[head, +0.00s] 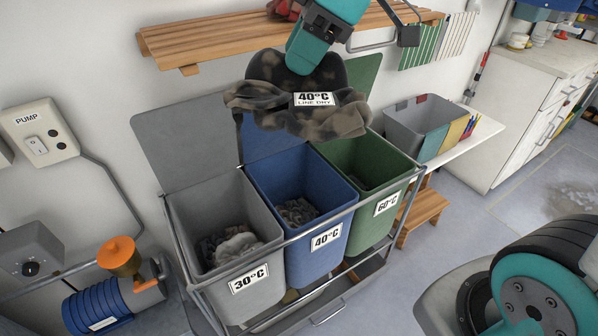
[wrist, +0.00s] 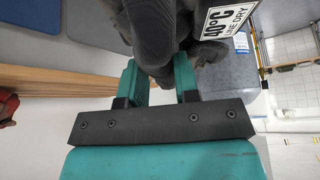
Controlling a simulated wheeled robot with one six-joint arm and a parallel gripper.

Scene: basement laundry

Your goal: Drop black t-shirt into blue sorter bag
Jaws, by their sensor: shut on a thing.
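My gripper (head: 304,58) is shut on a dark, mottled cloth (head: 262,98), which I take for the black t-shirt. A white tag (head: 315,99) on it reads "40°C LINE DRY". The cloth hangs bunched in the air and, in the head view, covers the back of the blue and green bags. In the wrist view the two teal fingers (wrist: 159,82) pinch the dark cloth (wrist: 152,32). The blue sorter bag (head: 302,233), labelled 40°C, stands open with its lid (head: 268,141) up and some grey cloth (head: 297,211) inside.
A grey 30°C bag (head: 192,222) with clothes stands left of the blue one, a green 60°C bag (head: 367,203) right. All sit in a metal frame. A wooden shelf (head: 226,41) is on the wall behind. A grey bin (head: 414,118) stands on a white bench at the right.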

